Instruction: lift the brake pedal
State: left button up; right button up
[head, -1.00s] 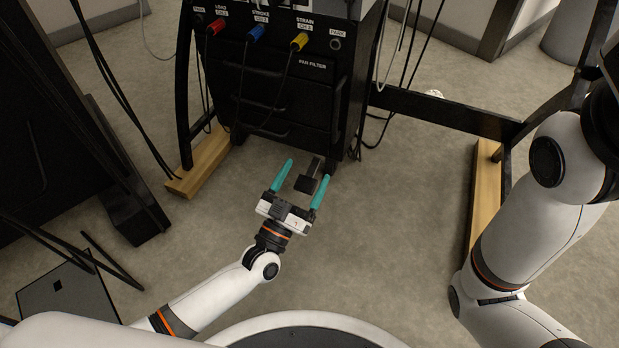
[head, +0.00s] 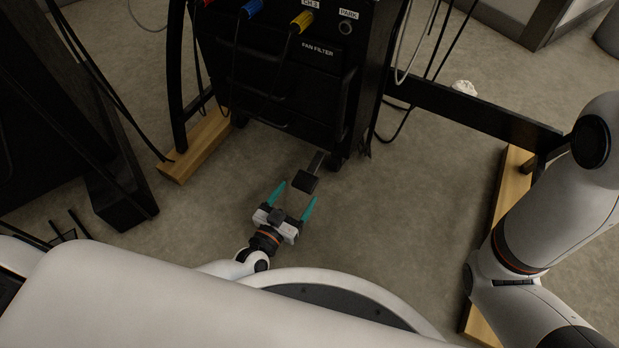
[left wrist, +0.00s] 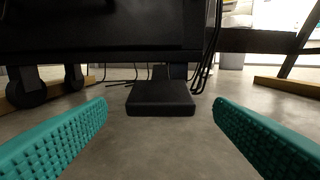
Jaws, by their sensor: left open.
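The brake pedal (head: 306,181) is a dark flat pad on a short arm that comes out low from the front of the black cabinet. In the left wrist view the pedal pad (left wrist: 160,98) lies ahead, centred between the two fingers. My left gripper (head: 293,197) is open, with teal ribbed fingers, just short of the pedal on the robot's side. It also shows in the left wrist view (left wrist: 160,125), with nothing between the fingers. The gap under the pedal is hard to judge. My right arm shows at the right, but its gripper is out of view.
The black cabinet (head: 290,75) stands on casters behind the pedal, with cables plugged in at its top. Black frames with wooden feet stand left (head: 195,145) and right (head: 510,195). A dark crossbar (head: 470,110) runs to the right. Floor around the pedal is clear.

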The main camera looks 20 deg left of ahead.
aim_at(308, 178)
pick_arm(q)
jog(key=b+x, duration=0.2)
jog(key=x, duration=0.4)
jog(key=shift+f+b, duration=0.1)
jog(key=shift+b, duration=0.2)
jog(key=shift+w+d, duration=0.15)
jog(key=shift+w, duration=0.45)
